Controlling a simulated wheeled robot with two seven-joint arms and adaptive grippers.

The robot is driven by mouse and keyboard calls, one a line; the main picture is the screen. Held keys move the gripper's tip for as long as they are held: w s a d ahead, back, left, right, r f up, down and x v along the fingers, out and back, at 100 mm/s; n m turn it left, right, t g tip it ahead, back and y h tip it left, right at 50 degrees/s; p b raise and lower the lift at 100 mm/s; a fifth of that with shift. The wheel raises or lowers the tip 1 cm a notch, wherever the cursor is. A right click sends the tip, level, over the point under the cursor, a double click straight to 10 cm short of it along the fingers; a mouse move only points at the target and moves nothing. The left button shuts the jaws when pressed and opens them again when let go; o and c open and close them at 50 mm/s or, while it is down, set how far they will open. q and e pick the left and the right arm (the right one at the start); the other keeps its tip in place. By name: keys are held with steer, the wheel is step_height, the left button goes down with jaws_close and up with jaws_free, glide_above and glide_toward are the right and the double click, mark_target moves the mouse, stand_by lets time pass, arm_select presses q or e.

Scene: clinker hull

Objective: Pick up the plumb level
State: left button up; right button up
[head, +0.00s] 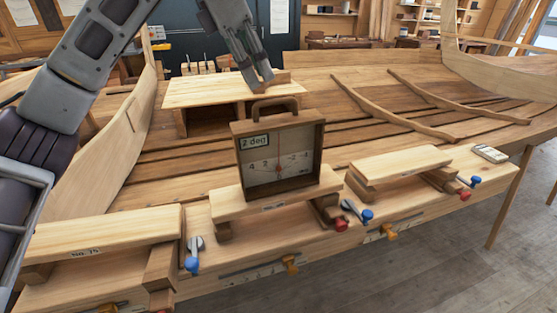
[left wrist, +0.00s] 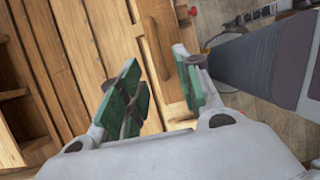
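The plumb level (head: 279,157) is a brown wooden box with a pale dial, a needle and a "2 deg" label. It stands upright on a light wooden block (head: 228,206) near the middle of the head view. Its arched handle (head: 275,103) is on top. My left gripper (head: 262,82) points down just above or behind the handle; I cannot tell the exact gap. In the left wrist view the green-padded fingers (left wrist: 160,87) are apart, with brown wood visible between and beyond them. I cannot be sure which wood is the level. My right gripper is not in view.
A block marked No. 75 (head: 100,232) lies front left, and another block (head: 400,165) lies right. A raised board (head: 215,90) stands behind the level. Blue clamp handles (head: 366,215) and red knobs (head: 341,224) line the front edge. The planked hull spreads behind.

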mark_target(278, 118)
arm_select(q)
steer(key=x, duration=0.7)
steer(key=shift+f, duration=0.2)
steer(key=shift+d+f, duration=0.1)
steer(key=shift+w+d+f, duration=0.15)
steer(key=shift+d+f, duration=0.1)
steer(key=shift+f, duration=0.25)
steer(key=x, duration=0.3)
steer(key=shift+d+f+p, duration=0.1)
steer(key=shift+d+p, duration=0.05)
steer(key=shift+p, duration=0.25)
steer(key=shift+w+f, duration=0.1)
steer(key=shift+f, duration=0.15)
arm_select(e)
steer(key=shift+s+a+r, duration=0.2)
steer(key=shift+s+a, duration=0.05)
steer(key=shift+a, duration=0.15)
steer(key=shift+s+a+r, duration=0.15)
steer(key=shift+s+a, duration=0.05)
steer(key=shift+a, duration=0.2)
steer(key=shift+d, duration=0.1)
